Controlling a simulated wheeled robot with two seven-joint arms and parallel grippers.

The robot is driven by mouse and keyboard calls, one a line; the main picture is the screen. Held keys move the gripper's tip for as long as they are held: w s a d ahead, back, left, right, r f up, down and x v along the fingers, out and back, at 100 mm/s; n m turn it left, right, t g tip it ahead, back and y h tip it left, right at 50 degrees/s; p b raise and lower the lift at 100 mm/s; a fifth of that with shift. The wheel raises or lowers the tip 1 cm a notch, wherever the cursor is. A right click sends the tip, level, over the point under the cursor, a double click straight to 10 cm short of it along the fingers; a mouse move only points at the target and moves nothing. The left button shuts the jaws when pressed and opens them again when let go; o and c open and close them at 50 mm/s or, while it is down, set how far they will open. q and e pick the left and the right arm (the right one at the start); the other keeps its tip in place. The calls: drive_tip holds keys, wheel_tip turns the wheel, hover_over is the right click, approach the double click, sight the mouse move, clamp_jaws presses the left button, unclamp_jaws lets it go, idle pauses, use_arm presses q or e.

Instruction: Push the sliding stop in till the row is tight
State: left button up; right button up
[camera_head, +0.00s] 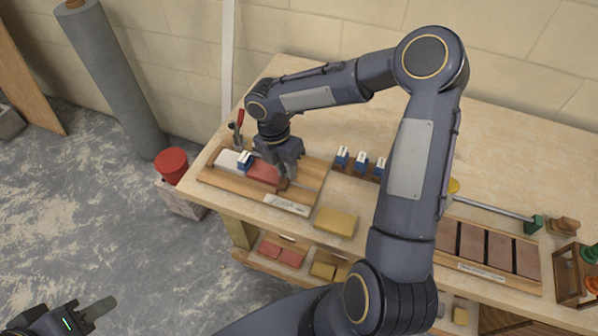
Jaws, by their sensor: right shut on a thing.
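A wooden tray (222,184) lies at the left end of the workbench. In it a row shows a pale block (228,160), a small blue-and-white piece (245,161) and a red block (264,172). My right gripper (285,178) reaches down at the right end of this row, beside the red block. It is shut on what looks like the sliding stop, which the fingers mostly hide. I cannot tell whether the row has gaps. My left gripper (98,310) is at the lower left, away from the bench; its jaw opening is unclear.
A red-handled clamp (238,126) stands at the tray's back left. Several blue-and-white pieces (342,156) stand in a rack to the right. A yellow block (336,221) lies in front. A tray of brown blocks (472,242) is at the right. My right arm crosses the bench.

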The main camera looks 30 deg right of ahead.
drive_tip(key=shift+w+a, duration=0.15)
drive_tip(key=shift+w, duration=0.1)
drive_tip(key=o, duration=0.5)
drive_tip(key=shift+o, duration=0.2)
wheel_tip(320, 180, up, 8)
drive_tip(key=w, duration=0.1)
drive_tip(key=shift+a, duration=0.4)
